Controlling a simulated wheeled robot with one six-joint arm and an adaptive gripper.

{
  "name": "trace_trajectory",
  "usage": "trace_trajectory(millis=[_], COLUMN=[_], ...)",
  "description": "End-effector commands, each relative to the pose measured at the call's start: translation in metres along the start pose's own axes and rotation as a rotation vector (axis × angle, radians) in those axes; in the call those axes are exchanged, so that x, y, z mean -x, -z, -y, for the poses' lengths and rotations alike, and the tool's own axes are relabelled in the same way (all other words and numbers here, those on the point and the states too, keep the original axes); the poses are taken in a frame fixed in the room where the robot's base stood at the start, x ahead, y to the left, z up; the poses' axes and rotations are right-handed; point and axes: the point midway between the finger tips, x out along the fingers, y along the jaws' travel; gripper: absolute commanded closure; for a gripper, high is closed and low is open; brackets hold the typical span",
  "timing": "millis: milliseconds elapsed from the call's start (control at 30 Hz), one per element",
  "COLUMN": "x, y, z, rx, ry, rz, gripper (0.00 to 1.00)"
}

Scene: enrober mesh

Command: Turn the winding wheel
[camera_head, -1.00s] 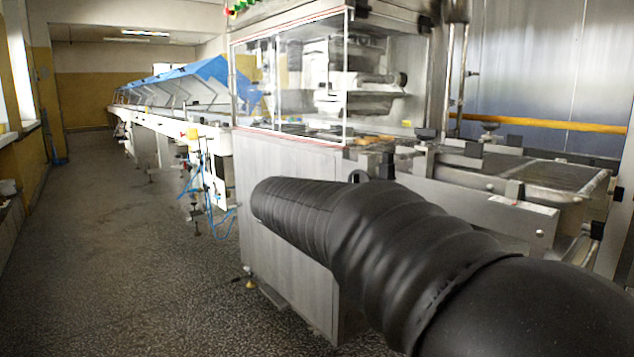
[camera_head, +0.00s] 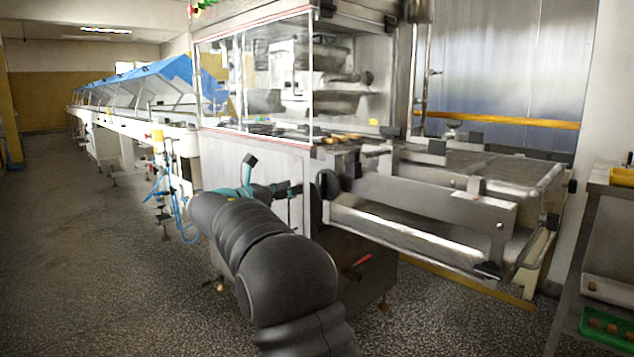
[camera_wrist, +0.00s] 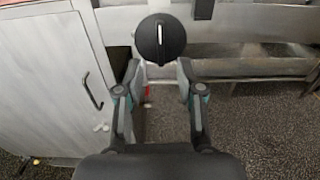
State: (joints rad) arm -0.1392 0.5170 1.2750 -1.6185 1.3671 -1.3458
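The winding wheel is a round black knob with a pale slot or bar on its face, in the wrist view (camera_wrist: 160,39). In the head view a dark round knob (camera_head: 328,184) shows at the near corner of the machine, right of my gripper (camera_head: 272,180). My gripper also shows in the wrist view (camera_wrist: 158,72), open and empty, its two fingers spread apart. The knob appears just beyond the fingertips, roughly centred between them. I cannot tell whether either finger touches it. My arm hides part of the machine's lower front in the head view.
The machine's pale cabinet (camera_wrist: 50,85) with a dark handle stands left of my gripper. A metal conveyor frame (camera_head: 430,200) extends right. A red-handled part (camera_head: 362,261) sits low near my arm. A shelf with a green tray (camera_head: 608,327) stands far right. Speckled floor (camera_head: 100,270) is clear at left.

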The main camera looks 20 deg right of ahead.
Motion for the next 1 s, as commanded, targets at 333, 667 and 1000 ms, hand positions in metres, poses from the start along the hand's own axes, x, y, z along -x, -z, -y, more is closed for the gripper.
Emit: trace_trajectory(millis=[333,667,1000], x=[-0.066,-0.102,-0.105], y=[0.000,0.000,0.000], z=[0.001,0.000,0.000], rx=[0.001,-0.001,-0.001], ry=[0.002,0.000,-0.001], rz=[-0.001,-0.001,-0.001], gripper=[0.62,0.62,0.62])
